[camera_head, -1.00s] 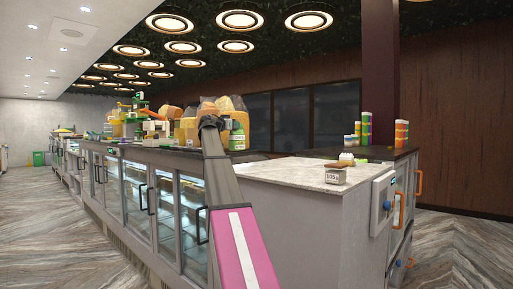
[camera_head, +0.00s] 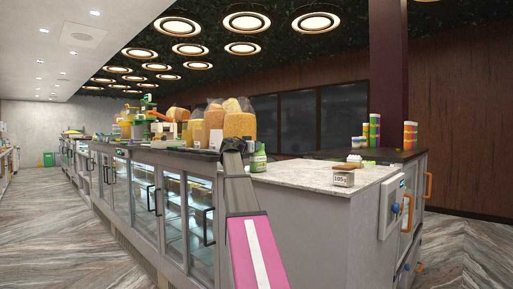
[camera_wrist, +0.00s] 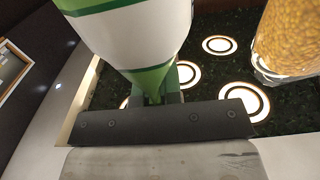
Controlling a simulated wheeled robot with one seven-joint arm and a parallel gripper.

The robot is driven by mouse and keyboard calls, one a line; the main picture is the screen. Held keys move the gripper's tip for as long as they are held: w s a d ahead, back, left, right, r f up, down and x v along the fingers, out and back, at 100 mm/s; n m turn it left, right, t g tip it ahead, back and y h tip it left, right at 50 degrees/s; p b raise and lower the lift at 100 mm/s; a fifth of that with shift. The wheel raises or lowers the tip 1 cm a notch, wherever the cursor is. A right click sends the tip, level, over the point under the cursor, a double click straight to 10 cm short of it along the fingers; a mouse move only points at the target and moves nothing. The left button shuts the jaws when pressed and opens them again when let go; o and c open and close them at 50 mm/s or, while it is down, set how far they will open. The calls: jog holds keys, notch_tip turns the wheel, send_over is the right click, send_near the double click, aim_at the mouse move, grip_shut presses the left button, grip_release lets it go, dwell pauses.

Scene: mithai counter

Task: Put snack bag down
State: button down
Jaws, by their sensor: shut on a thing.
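My gripper (camera_head: 232,146) is at the end of my raised arm, over the near end of the counter. In the wrist view, its fingers (camera_wrist: 157,96) are shut on a white and green thing (camera_wrist: 145,35), which appears to be the snack bag. It narrows to a green end between the fingers, and its far part runs out of the frame. In the head view, the gripper mostly hides what it holds.
Large bags of yellow-orange snacks (camera_head: 239,119) stand on the dark counter top behind my gripper; one (camera_wrist: 290,35) shows close by in the wrist view. The pale counter top (camera_head: 300,174) to the right is mostly clear, with a small scale-like box (camera_head: 344,179) at its right.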

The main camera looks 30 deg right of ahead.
jog(key=c, duration=1.7)
grip_release()
jog(key=shift+f, duration=0.1)
jog(key=o, duration=0.4)
jog(key=v, duration=1.2)
